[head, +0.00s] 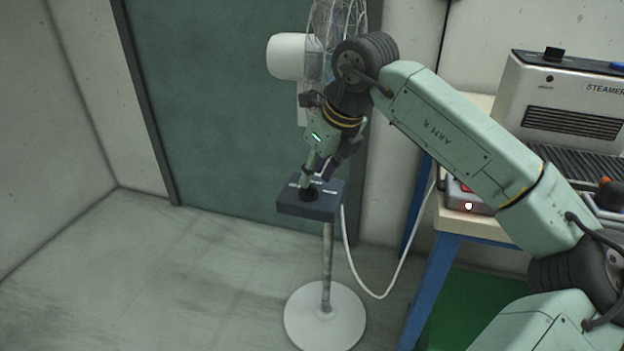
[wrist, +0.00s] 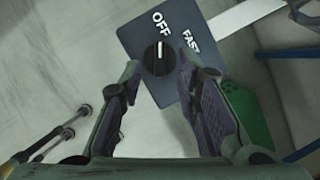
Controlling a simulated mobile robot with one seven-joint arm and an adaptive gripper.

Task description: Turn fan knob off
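The fan stands on a white pole with a round base (head: 325,318). Its white motor housing (head: 290,56) and wire cage are at the top, partly behind my arm. A dark blue control box (head: 310,206) sits on the pole. In the wrist view the box carries a black round knob (wrist: 157,60) with a white line, and the labels OFF (wrist: 161,22) and FAST (wrist: 191,42). The knob's white line points up toward OFF. My gripper (wrist: 158,75) is open, its two fingers on either side of the knob. I cannot tell whether the fingers touch it.
A bench at the right with blue legs (head: 428,285) holds a steamer (head: 565,95) and a grey box with a red part (head: 464,196). A white cable (head: 378,296) hangs between the fan and bench. A green door (head: 230,100) is behind. The floor at left is clear.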

